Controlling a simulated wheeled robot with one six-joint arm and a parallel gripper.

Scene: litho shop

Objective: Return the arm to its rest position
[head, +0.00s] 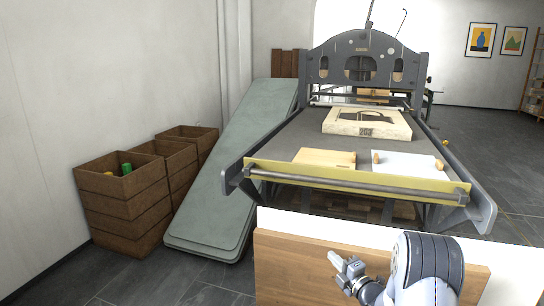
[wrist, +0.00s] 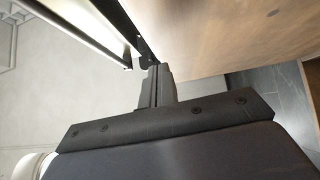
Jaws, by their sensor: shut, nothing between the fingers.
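My gripper (head: 343,266) shows at the bottom of the head view, in front of a wooden panel (head: 300,262) and low beside my arm. In the wrist view my gripper's fingers (wrist: 156,85) are together with nothing between them. The wooden panel also fills the upper right of the wrist view (wrist: 225,30). My gripper is apart from the press (head: 360,62) and its bed.
The press bed carries a stone marked 203 (head: 367,123), a wooden board (head: 324,158) and a white sheet (head: 404,166). Brown crates (head: 122,197) and leaning grey-green boards (head: 235,165) stand at left. Dark floor (head: 490,140) is open at right.

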